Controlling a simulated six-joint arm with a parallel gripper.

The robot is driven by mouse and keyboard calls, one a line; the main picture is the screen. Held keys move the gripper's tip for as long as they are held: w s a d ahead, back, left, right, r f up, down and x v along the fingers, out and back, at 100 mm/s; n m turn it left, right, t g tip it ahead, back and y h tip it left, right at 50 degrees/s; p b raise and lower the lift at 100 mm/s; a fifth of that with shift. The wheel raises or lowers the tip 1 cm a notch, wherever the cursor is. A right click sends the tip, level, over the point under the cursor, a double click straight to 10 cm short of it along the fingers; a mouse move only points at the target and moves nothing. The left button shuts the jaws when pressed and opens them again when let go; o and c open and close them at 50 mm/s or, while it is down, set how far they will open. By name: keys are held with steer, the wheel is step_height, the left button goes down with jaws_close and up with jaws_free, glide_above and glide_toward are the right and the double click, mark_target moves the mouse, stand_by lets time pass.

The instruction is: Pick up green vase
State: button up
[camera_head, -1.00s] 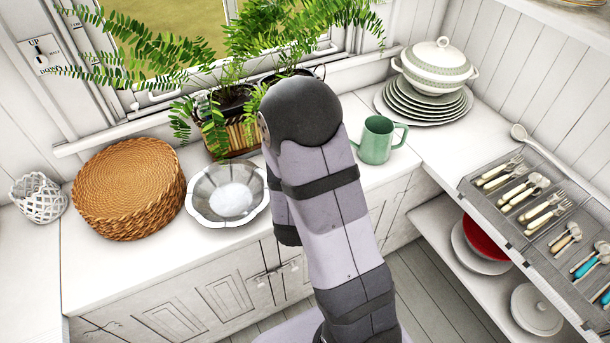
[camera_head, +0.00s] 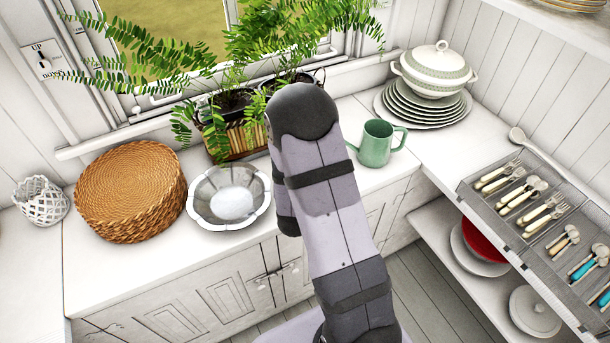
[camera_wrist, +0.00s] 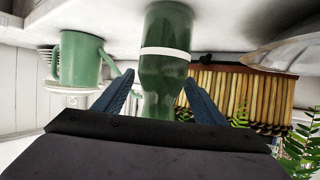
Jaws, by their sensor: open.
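The green vase (camera_wrist: 165,75) is glossy, with a white band around it. In the wrist view, which looks upside down, it stands on the white counter in the middle. My gripper (camera_wrist: 159,78) is open, with one blue finger on each side of the vase in the picture. I cannot tell how far the fingertips reach along it or whether they touch it. In the head view my arm hides the vase and gripper.
A green mug (camera_head: 376,143) stands right of my arm, with stacked plates (camera_head: 425,108) behind it. A wooden planter (camera_head: 240,138) with ferns stands at the window. A metal bowl (camera_head: 229,197) and woven basket (camera_head: 130,190) are left.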

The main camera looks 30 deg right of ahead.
steer(key=shift+p+x, duration=0.35)
steer(key=shift+x, duration=1.25)
steer(key=shift+r, duration=0.1)
steer(key=c, duration=1.5)
steer(key=shift+o, duration=0.2)
steer(key=shift+w+r, duration=0.1)
steer(key=shift+r, duration=0.15)
step_height(320, 180, up, 10)
steer(key=shift+f+b, duration=0.25)
steer(key=shift+b, duration=0.15)
